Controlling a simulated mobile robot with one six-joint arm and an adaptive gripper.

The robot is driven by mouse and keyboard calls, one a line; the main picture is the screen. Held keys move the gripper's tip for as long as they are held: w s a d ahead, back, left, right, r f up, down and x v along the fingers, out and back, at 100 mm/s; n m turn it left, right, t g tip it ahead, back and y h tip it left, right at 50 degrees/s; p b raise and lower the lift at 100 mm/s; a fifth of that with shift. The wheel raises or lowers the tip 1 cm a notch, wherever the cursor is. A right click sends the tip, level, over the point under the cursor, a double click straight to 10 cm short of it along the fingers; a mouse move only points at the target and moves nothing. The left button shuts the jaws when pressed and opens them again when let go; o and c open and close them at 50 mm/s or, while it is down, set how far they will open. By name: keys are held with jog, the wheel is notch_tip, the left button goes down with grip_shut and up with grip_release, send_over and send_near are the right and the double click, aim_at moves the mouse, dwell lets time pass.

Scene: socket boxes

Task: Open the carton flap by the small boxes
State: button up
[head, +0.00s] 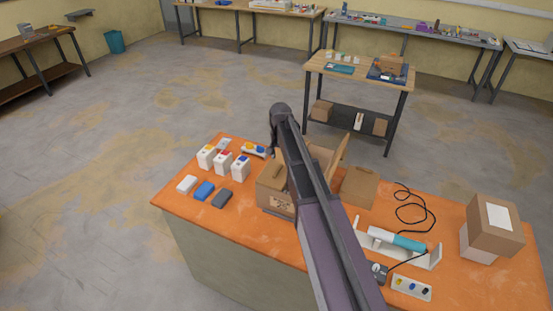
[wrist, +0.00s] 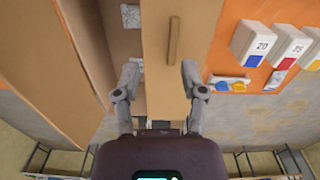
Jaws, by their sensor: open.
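The brown carton (head: 275,199) stands mid-table, partly hidden behind my arm in the head view. Its flap on the small boxes' side (head: 270,174) lies across the top and carries a raised brown strip. In the wrist view this flap (wrist: 200,30) reaches down between the fingers of my gripper (wrist: 162,80). The fingers are spread, one on each side; whether they touch it I cannot tell. The small white boxes (head: 222,161) with coloured labels stand left of the carton. They show at the right of the wrist view (wrist: 255,40).
Another carton flap (head: 359,186) is folded outward on the right. White, blue and dark flat blocks (head: 204,191) lie front left. A teal tool on a white stand (head: 409,243) and a stacked box (head: 494,224) occupy the right.

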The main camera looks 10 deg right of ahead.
aim_at(278, 169)
jog(key=shift+m, duration=0.5)
jog(key=w+r+p, duration=0.2)
jog(key=w+r, duration=0.1)
jog(key=w, duration=0.1)
jog(key=shift+r, duration=0.3)
jog(key=shift+f, duration=0.2)
notch_tip(278, 169, down, 14)
jog(key=b, duration=1.3)
jog(key=shift+r, duration=0.25)
